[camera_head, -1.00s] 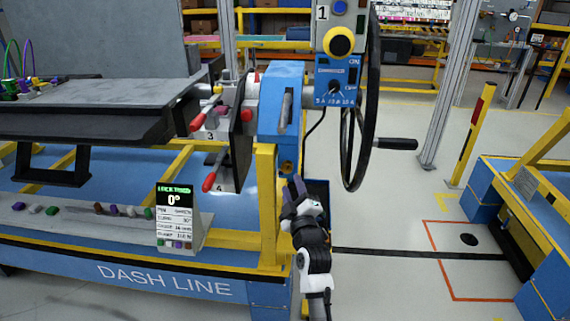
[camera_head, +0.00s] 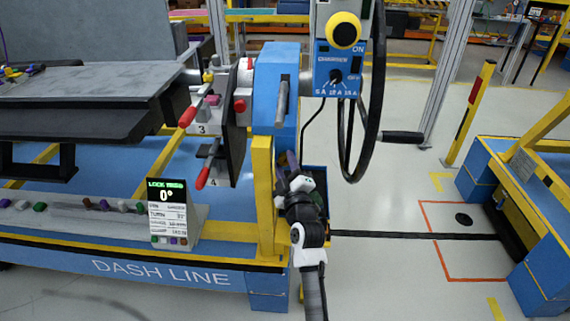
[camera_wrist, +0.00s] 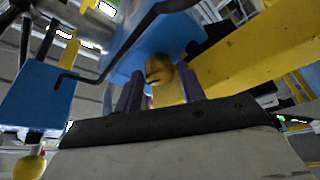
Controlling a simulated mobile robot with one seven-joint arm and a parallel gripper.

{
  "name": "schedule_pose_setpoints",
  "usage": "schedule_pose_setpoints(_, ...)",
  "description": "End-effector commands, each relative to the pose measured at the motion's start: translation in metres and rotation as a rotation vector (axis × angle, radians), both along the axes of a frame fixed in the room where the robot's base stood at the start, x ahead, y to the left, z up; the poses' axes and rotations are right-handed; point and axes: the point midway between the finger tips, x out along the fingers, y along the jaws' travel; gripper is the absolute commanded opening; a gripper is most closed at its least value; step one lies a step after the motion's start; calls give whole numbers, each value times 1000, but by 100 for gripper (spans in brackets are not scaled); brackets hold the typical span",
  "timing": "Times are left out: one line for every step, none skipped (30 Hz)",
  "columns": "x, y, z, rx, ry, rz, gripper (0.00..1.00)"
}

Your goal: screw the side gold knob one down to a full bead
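A gold, rounded knob (camera_wrist: 158,71) shows in the wrist view under the blue housing (camera_wrist: 150,45), with a dark slot-like mark on its face. The two purple fingers of my gripper (camera_wrist: 160,74) stand apart on either side of it in the picture, with a gap at each side. I cannot tell how far the knob is beyond the fingertips. In the head view my gripper (camera_head: 291,163) points up beneath the blue housing (camera_head: 277,95), beside the yellow post. There I cannot make out the gold knob clearly.
A yellow post (camera_head: 263,195) stands just left of my gripper. A black handwheel (camera_head: 372,100) with a side handle is to the right. Red-tipped levers (camera_head: 187,116) are at the left. A sign reading 0° (camera_head: 168,208) stands on the bench. Open floor lies to the right.

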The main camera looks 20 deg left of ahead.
Motion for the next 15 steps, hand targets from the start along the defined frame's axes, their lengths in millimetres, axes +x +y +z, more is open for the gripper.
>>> schedule_pose_setpoints(0,0,0,0,0,0,39)
schedule_pose_setpoints(0,0,0,0,0,0,38)
schedule_pose_setpoints(0,0,0,0,0,0,33)
schedule_pose_setpoints(0,0,0,0,0,0,29)
schedule_pose_setpoints(0,0,0,0,0,0,25)
schedule_pose_setpoints(0,0,0,0,0,0,20)
schedule_pose_setpoints(0,0,0,0,0,0,16)
schedule_pose_setpoints(0,0,0,0,0,0,12)
schedule_pose_setpoints(0,0,0,0,0,0,7)
schedule_pose_setpoints(0,0,0,0,0,0,8)
schedule_pose_setpoints(0,0,0,0,0,0,8)
schedule_pose_setpoints(0,0,0,2,0,0,8)
schedule_pose_setpoints(0,0,0,4,2,0,8)
schedule_pose_setpoints(0,0,0,7,2,0,8)
schedule_pose_setpoints(0,0,-1,12,4,0,8)
